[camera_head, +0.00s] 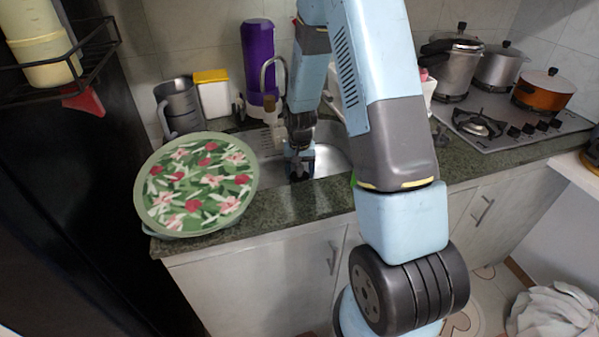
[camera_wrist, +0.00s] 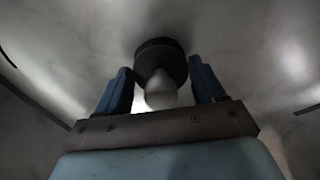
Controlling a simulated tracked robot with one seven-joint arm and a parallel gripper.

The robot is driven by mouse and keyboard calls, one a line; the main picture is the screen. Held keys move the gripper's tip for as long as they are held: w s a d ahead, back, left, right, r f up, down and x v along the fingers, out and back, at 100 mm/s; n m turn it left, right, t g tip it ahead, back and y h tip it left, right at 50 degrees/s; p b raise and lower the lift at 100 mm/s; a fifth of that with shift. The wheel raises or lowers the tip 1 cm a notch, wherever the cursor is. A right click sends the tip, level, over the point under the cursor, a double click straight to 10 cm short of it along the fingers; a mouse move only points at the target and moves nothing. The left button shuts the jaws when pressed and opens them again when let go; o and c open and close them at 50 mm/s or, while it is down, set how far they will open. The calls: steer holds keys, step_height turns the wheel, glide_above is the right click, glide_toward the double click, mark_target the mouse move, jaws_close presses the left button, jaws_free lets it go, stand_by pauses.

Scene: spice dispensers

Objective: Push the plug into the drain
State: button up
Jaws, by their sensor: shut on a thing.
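My gripper (camera_head: 299,168) reaches down into the steel sink (camera_head: 334,160) in the head view. In the wrist view my gripper (camera_wrist: 160,70) has its two blue fingers on either side of the plug (camera_wrist: 161,92), and it is shut on it. The plug has a pale rounded knob and a dark round disc beyond it. The disc is close to the grey sink bottom; I cannot tell whether it touches. The drain cannot be made out in either view. The plug is hidden by my gripper in the head view.
A green floral tray (camera_head: 196,184) stands left of the sink on the dark counter (camera_head: 270,212). A faucet (camera_head: 270,75) and a purple bottle (camera_head: 257,50) are behind. A stove (camera_head: 510,118) is at right. Sink walls surround my gripper.

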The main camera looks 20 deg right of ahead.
steer(key=shift+f, duration=1.05)
steer(key=o, duration=1.1)
steer(key=shift+o, duration=0.2)
steer(key=shift+r, duration=3.65)
